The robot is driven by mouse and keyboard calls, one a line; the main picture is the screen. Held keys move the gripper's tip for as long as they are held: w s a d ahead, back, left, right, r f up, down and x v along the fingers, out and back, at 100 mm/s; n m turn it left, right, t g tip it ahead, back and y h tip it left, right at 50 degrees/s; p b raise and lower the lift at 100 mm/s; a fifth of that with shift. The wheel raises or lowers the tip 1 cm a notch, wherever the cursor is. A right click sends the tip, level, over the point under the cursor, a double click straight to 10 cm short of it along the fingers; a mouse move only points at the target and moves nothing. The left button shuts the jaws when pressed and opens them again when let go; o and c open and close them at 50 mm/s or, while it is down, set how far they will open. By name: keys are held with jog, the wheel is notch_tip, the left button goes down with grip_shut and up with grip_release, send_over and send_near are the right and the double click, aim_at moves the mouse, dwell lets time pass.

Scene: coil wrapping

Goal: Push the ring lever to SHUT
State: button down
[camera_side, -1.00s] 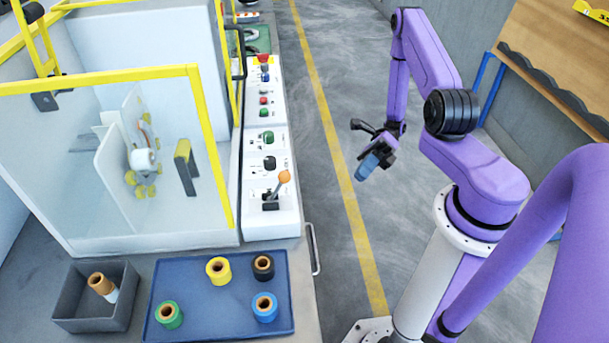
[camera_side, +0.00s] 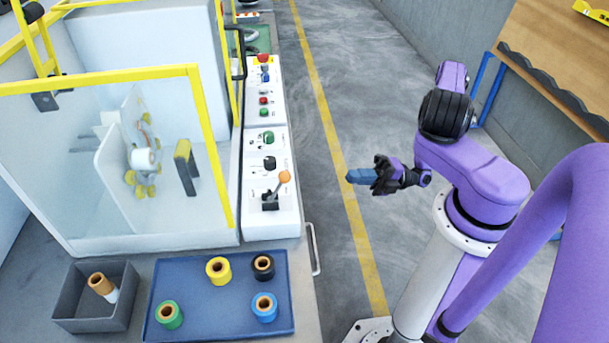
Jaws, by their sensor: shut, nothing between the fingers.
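The lever (camera_side: 275,192) stands on the near end of the white control panel (camera_side: 285,222). It has an orange ball knob and a grey shaft on a black base, and its shaft leans to the right. Its labels are too small to read. My gripper (camera_side: 350,176) is to the right of the panel, over the floor near the yellow line, apart from the lever. Its bluish fingers are shut with nothing between them and point left toward the panel.
Green and black knobs and red buttons line the panel beyond the lever. A yellow-framed clear guard (camera_side: 212,150) stands left of it. A blue tray (camera_side: 215,325) with several coloured rolls and a grey bin (camera_side: 75,325) are in front. A handle (camera_side: 313,250) sticks out at the cabinet's right side.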

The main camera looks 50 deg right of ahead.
send_near(278, 187)
notch_tip(278, 187, up, 4)
jog(key=w+a, duration=0.2)
jog(key=a, duration=0.1)
jog(key=shift+r, duration=0.2)
dwell(0.4)
dwell(0.4)
